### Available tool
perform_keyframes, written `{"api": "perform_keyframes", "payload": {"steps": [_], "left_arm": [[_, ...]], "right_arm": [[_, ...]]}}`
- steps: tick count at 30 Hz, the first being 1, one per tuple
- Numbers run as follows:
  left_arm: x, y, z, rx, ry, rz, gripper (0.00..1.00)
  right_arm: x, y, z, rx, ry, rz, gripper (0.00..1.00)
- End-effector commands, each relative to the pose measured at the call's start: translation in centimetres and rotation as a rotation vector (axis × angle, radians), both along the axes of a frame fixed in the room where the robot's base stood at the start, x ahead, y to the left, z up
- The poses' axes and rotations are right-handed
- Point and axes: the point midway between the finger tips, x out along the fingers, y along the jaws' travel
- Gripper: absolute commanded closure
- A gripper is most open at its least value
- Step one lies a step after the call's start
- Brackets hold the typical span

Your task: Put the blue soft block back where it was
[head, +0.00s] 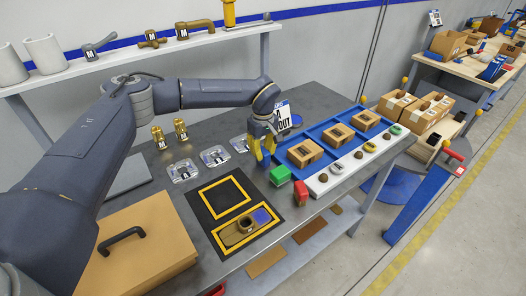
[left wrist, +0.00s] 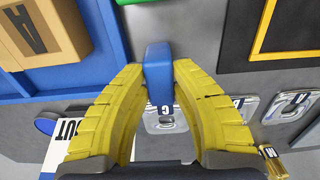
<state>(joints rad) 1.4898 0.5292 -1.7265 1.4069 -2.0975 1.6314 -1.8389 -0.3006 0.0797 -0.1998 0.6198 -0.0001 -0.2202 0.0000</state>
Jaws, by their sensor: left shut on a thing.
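My left gripper (head: 265,157) has its yellow fingers shut on the blue soft block; in the left wrist view the blue block (left wrist: 158,75) sits between the fingertips of the gripper (left wrist: 158,80). In the head view the fingers are above the grey table, between the clear packs and the blue tray (head: 284,163). A black mat (head: 199,207) with two yellow frames lies nearer the front. Its front frame holds a brown fixture piece (head: 233,237) with a round hole, and a flat blue patch (head: 262,215). Whether the block touches the table is unclear. My right gripper is out of view.
A green block (head: 280,174) and a red block (head: 301,190) stand close by at the white strip (head: 321,181). Cardboard boxes (head: 304,151) sit in the blue tray. Clear packs (head: 215,156) lie left of the gripper. An OUT sign (head: 285,116) stands behind it.

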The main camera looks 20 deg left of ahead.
Motion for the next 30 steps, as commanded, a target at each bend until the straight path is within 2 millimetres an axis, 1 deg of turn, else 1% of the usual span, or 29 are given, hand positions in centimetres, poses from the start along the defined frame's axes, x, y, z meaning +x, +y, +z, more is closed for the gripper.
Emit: {"api": "perform_keyframes", "payload": {"steps": [1,5,6,13,17,20,30], "left_arm": [[0.0,0.0,-0.1,0.0,0.0,0.0,0.73],[0.0,0.0,-0.1,0.0,0.0,0.0,0.58],[0.0,0.0,-0.1,0.0,0.0,0.0,0.56],[0.0,0.0,0.0,0.0,0.0,0.0,0.56],[0.0,0.0,0.7,0.0,0.0,0.001,0.56],[0.1,0.0,2.0,0.0,-0.001,0.001,0.56],[0.0,0.0,7.9,0.001,-0.002,0.0,0.56]], "right_arm": [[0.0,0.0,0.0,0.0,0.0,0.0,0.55],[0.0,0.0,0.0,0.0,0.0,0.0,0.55],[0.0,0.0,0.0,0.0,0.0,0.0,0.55],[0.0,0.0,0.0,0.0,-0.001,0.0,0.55],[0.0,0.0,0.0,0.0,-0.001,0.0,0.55],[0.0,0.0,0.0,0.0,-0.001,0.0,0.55],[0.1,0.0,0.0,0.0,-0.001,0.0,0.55]]}}
